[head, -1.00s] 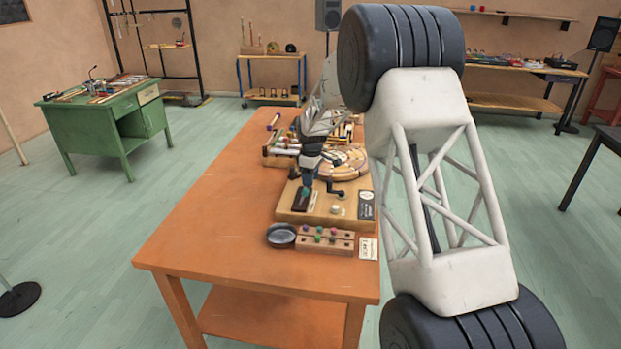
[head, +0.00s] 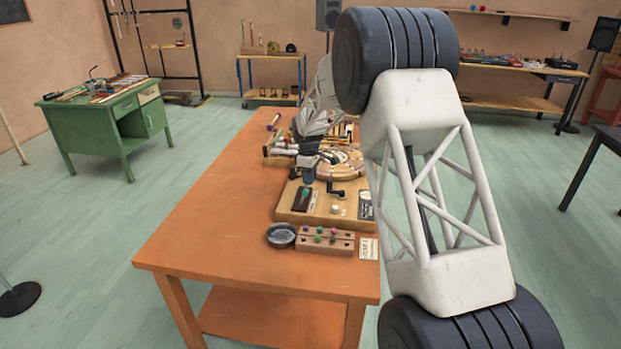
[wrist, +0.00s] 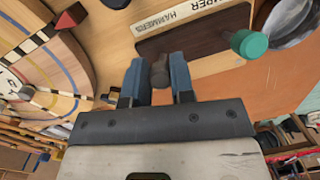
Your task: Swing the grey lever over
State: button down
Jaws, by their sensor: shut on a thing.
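My gripper (wrist: 159,85) has its two blue fingers closed on either side of a short grey-brown knob, which I take for the top of the grey lever (wrist: 160,70). The knob is at the edge of a dark plate (wrist: 195,42) on a wooden board. In the head view my gripper (head: 308,175) is low over the back part of that board (head: 312,217), behind the dark plate (head: 301,201). The lever's foot and pivot are hidden.
A teal knob (wrist: 250,43) stands on the dark plate, by a label strip (wrist: 178,14). A black crank (head: 336,189) is to the right. A dark bowl (head: 281,235) and peg block (head: 325,240) are in front. The table's left side is clear.

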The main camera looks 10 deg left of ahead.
jog(key=a+h, duration=0.1)
jog(key=h, duration=0.1)
jog(key=a+h, duration=0.1)
jog(key=h, duration=0.1)
jog(key=shift+a+r, duration=0.15)
jog(key=shift+a, duration=0.1)
jog(key=shift+a+f+h, duration=0.1)
jog(key=shift+a+h, duration=0.35)
jog(key=shift+h, duration=0.4)
jog(key=shift+a+f+h, duration=0.1)
jog(key=shift+a+h, duration=0.35)
jog(key=shift+h, duration=0.4)
jog(key=c, duration=1)
grip_release()
jog(key=shift+o, duration=0.2)
jog(key=v, duration=0.7)
jog(key=shift+a+r, duration=0.3)
